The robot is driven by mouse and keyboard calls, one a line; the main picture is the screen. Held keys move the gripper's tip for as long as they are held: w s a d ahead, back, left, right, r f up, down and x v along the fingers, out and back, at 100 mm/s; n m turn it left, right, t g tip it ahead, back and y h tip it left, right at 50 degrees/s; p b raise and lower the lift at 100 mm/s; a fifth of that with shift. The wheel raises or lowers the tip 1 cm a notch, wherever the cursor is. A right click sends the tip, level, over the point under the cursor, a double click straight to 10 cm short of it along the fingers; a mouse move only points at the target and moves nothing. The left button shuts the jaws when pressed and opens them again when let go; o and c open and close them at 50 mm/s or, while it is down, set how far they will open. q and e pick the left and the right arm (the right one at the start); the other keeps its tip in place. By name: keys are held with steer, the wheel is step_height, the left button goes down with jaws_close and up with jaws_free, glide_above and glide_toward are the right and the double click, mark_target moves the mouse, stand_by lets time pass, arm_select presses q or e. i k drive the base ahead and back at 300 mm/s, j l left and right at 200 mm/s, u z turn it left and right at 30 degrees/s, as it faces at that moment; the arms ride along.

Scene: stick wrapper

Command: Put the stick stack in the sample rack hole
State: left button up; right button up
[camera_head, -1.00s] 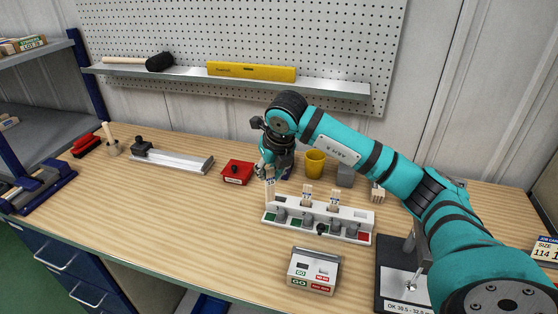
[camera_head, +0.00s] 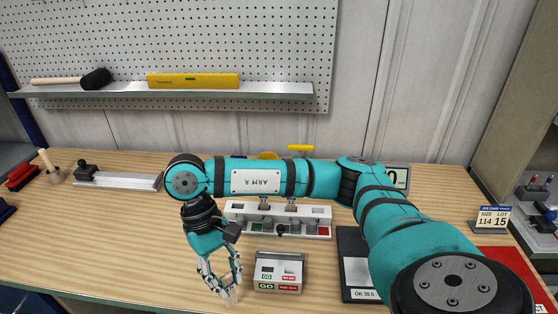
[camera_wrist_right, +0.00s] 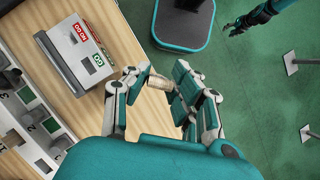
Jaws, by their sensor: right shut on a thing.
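My right gripper (camera_head: 230,294) points down near the table's front edge, left of the GO/NO-GO box. It is shut on a small pale wooden stick stack (camera_head: 233,296). In the right wrist view the stack (camera_wrist_right: 159,82) sits between the fingertips (camera_wrist_right: 152,84) and lies roughly crosswise to them. The white sample rack (camera_head: 318,212) stands behind the box, with pale stick pieces in some holes; my right arm hides part of its back. Its numbered side shows in the wrist view (camera_wrist_right: 38,117). My left gripper (camera_wrist_right: 240,26) shows small over the floor; its jaws are unclear.
The GO/NO-GO box (camera_head: 279,272) stands between the right gripper and a dark OK-gauge plate (camera_head: 355,262). A metal rail fixture (camera_head: 115,180) is at the back left. Table to the gripper's left is clear. A yellow cup (camera_head: 267,156) is mostly hidden.

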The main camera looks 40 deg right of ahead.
mark_target(316, 220)
steer(key=i+j+z, duration=0.15)
steer(key=j+z, duration=0.5)
steer(key=j, duration=0.15)
steer(key=i+l+z, duration=0.1)
steer(key=z, duration=0.25)
steer(key=i+z, duration=0.15)
steer(key=z, duration=0.2)
steer(key=i+z, duration=0.15)
steer(key=z, duration=0.2)
steer(key=i, duration=0.15)
